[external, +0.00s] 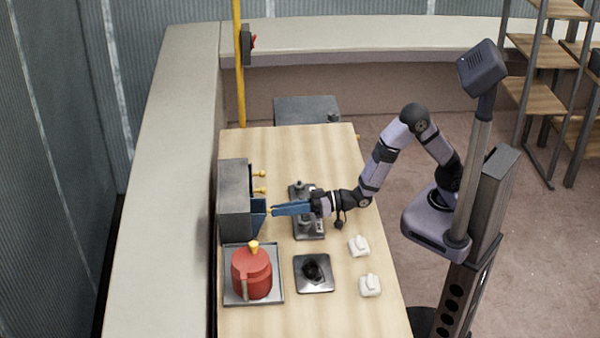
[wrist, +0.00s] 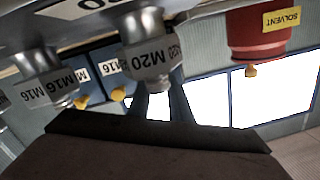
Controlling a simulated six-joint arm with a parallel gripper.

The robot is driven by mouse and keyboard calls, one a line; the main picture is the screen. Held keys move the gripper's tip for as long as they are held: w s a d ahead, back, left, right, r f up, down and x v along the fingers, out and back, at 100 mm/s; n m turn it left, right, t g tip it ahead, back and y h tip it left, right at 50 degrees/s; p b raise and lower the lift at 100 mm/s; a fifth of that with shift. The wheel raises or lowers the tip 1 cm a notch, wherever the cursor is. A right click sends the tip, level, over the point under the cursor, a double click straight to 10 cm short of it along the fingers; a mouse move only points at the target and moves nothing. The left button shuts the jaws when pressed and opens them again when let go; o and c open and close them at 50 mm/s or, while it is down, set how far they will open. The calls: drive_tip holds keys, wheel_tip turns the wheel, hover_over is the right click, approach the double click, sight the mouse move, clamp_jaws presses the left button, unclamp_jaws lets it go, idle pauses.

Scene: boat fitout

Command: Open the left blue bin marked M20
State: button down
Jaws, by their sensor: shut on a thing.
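A grey cabinet (external: 235,180) stands at the left of the wooden table. Its lowest blue bin in the external view (external: 258,212) stands out past the cabinet front, with its label unreadable there. My gripper (external: 273,211), with blue fingers, is at the front of this bin and shut on its yellow knob, which the fingers mostly hide. Two other yellow knobs (external: 259,182) show farther up the cabinet face. In the wrist view, my dark fingers (wrist: 165,106) point away at centre, and the tips are partly hidden behind a metallic cylinder marked M20 (wrist: 147,52).
A red pot (external: 252,275) stands on a tray beside the cabinet. A metal rack (external: 307,228) lies beneath my wrist. A black item rests on a square plate (external: 315,287). Two white blocks (external: 359,246) sit near the right edge. The table's far end is clear.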

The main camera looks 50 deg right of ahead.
drive_tip(key=shift+s+d+f, duration=0.15)
drive_tip(key=shift+f, duration=0.4)
drive_tip(key=c, duration=1.6)
unclamp_jaws()
drive_tip(key=shift+r, duration=0.25)
drive_tip(key=shift+b+v, duration=0.6)
drive_tip(key=shift+v, duration=3)
drive_tip(key=shift+r, duration=0.1)
